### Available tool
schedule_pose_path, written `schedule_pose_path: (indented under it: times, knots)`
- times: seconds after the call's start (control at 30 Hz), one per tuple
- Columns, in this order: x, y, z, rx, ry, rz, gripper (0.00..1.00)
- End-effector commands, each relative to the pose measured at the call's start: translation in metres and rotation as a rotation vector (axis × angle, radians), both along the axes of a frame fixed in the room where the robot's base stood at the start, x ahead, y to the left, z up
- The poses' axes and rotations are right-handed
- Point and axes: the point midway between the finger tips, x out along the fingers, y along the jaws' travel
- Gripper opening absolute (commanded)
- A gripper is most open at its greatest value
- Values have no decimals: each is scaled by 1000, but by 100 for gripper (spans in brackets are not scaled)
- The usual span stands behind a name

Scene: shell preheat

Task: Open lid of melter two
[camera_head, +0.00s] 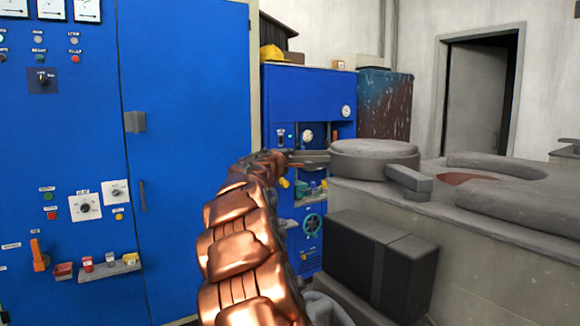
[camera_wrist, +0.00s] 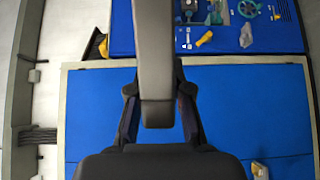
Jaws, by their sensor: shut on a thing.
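A round grey lid (camera_head: 373,149) lies level on top of the grey melter block (camera_head: 350,197). A bar handle (camera_head: 312,157) sticks out from its left side, and a blocky grey arm (camera_head: 409,180) shows at its front right. My gripper (camera_head: 287,158) is at the left end of the bar handle, partly hidden behind my copper arm. In the wrist view, my gripper (camera_wrist: 155,95) has its two dark fingers on either side of the grey bar handle (camera_wrist: 155,45), shut on it. No number on the melter is readable.
A dark box (camera_head: 380,262) is on the melter's front. Blue control cabinets (camera_head: 190,130) stand left, a blue panel with valves (camera_head: 310,95) behind. An open doorway (camera_head: 475,95) is at the back right.

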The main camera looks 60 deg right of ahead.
Motion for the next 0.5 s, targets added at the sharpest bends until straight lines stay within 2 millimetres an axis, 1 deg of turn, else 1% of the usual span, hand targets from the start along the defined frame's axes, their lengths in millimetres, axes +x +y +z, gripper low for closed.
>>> schedule_pose_path:
  times: [0.03, 0.5]
  knots:
    - [1, 10, -5, 0, 0, 22, 0]
    - [5, 94, -1, 0, 0, 235, 0]
